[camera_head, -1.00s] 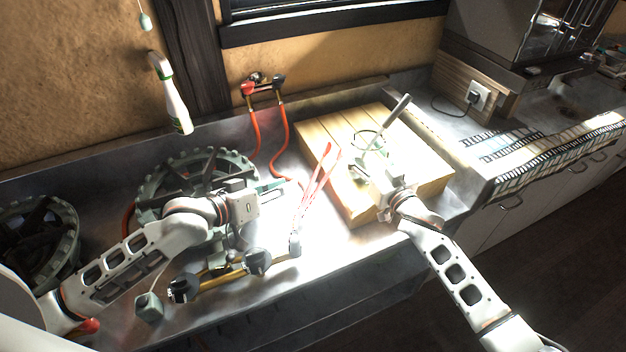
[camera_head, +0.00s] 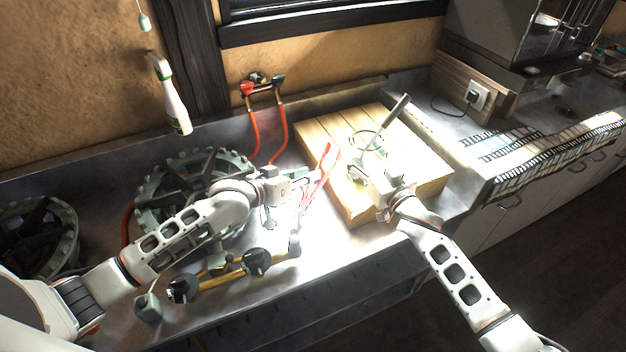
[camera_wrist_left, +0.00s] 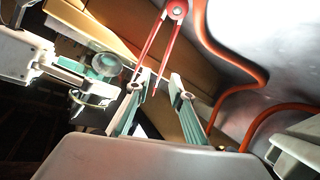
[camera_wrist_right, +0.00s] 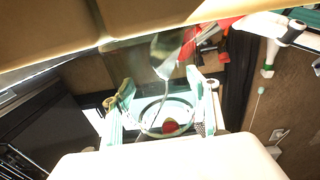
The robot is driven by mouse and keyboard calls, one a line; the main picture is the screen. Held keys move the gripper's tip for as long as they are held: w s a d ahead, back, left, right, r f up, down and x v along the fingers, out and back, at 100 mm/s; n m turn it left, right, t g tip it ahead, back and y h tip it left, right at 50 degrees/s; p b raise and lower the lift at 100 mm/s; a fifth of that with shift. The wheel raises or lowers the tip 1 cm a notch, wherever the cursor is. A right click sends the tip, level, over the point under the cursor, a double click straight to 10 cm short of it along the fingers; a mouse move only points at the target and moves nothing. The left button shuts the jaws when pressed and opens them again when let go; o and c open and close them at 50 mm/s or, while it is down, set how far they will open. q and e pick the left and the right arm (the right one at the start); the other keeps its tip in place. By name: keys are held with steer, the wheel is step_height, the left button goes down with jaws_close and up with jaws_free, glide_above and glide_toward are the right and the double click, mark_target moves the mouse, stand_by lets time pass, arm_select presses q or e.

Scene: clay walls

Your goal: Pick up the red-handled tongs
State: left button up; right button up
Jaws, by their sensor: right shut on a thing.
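The red-handled tongs (camera_head: 324,158) show in the head view at the left edge of the wooden board, partly hidden by my left gripper. In the left wrist view the tongs (camera_wrist_left: 171,42) have a round red joint at the top and two spread red arms. My left gripper (camera_head: 309,178) is open, and its fingers (camera_wrist_left: 158,92) are close to the tongs' lower ends; I cannot tell whether they touch. My right gripper (camera_head: 373,176) is shut on a clear stemmed glass (camera_head: 369,142) over the board. The glass's round foot (camera_wrist_right: 166,115) shows between the fingers.
The wooden board (camera_head: 432,165) lies on the steel counter. A gas burner (camera_head: 170,190) stands left, beneath my left arm. Red hoses (camera_head: 286,140) run up to wall taps. A brass pipe with black knobs (camera_head: 257,262) runs along the front. A white bottle (camera_head: 176,108) shows by the wall.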

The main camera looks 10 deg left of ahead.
arm_select(q)
steer(key=shift+x, duration=0.85)
jaws_close()
steer(key=shift+r, duration=0.1)
